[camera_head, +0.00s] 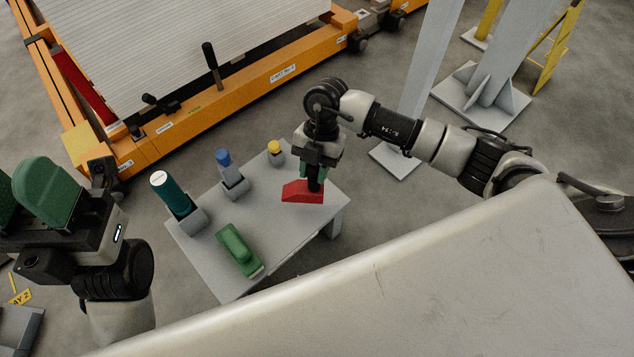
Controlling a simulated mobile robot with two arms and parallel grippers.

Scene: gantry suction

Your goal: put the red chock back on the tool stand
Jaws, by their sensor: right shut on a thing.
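The red chock (300,194) is a wedge at the right part of the grey tool stand (285,240). My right gripper (314,182) points down and is shut on the chock. I cannot tell whether the chock touches the stand top or is just above it. My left gripper (17,198) is at the left edge of the view, away from the stand, with its green fingers apart and nothing seen between them. Part of it is cut off by the frame.
On the stand are a dark green cylinder (170,195), a blue-topped tool (225,165) and a yellow-topped piece (274,148) in grey holders, and a green block (238,250) near the front. An orange frame (215,110) is behind; a grey post (430,70) stands right.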

